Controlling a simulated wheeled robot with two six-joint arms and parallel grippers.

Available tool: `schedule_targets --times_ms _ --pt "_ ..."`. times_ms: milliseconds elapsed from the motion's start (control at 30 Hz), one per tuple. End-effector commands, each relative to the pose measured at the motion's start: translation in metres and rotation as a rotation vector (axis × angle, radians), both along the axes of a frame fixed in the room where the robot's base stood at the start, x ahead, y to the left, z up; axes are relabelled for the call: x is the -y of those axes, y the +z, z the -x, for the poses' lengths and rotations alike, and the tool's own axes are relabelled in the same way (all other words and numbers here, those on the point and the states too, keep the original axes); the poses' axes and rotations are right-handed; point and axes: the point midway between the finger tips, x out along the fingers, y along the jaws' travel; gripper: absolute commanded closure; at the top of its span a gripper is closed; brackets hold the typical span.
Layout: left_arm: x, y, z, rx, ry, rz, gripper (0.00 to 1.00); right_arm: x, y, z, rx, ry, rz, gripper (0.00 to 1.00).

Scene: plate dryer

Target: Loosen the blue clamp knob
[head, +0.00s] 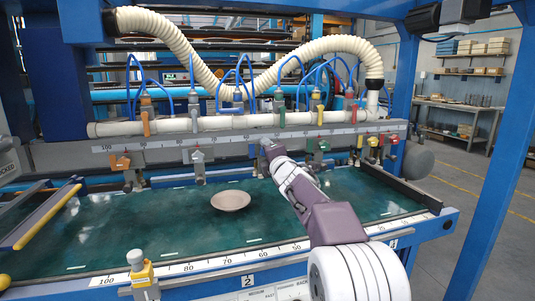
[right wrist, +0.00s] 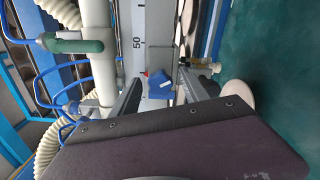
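The blue clamp knob (right wrist: 158,84) is in the right wrist view, in front of the white scale rail marked 50. My right gripper (right wrist: 163,85) is open, with one finger on each side of the knob and gaps showing between. In the head view my right gripper (head: 269,147) reaches the scale rail (head: 225,143) from the lower right and hides the blue knob. Whether the fingertips are level with the knob in depth is hard to tell. My left gripper is not in view.
Other clamps hang along the rail: orange (head: 120,163), grey (head: 198,157), green (head: 318,147) and more at right. A round plate (head: 230,201) lies on the green bed (head: 165,225). A white pipe (head: 180,124) with hoses runs above.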

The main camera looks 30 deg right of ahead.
Motion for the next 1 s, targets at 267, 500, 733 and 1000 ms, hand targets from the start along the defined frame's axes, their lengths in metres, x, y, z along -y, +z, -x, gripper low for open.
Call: schedule_targets --times_ms 267,500,733,1000 --pt "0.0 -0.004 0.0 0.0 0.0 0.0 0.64 -0.004 0.0 0.02 0.001 -0.002 0.0 0.47" --pt "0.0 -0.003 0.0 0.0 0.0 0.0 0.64 -0.016 0.001 0.069 0.001 -0.002 0.0 0.47" --pt "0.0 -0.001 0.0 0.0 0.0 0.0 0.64 -0.021 0.0 0.088 0.001 -0.001 -0.001 0.47" --pt "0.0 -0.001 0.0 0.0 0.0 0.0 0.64 -0.021 0.0 0.088 0.0 0.0 0.0 0.47"
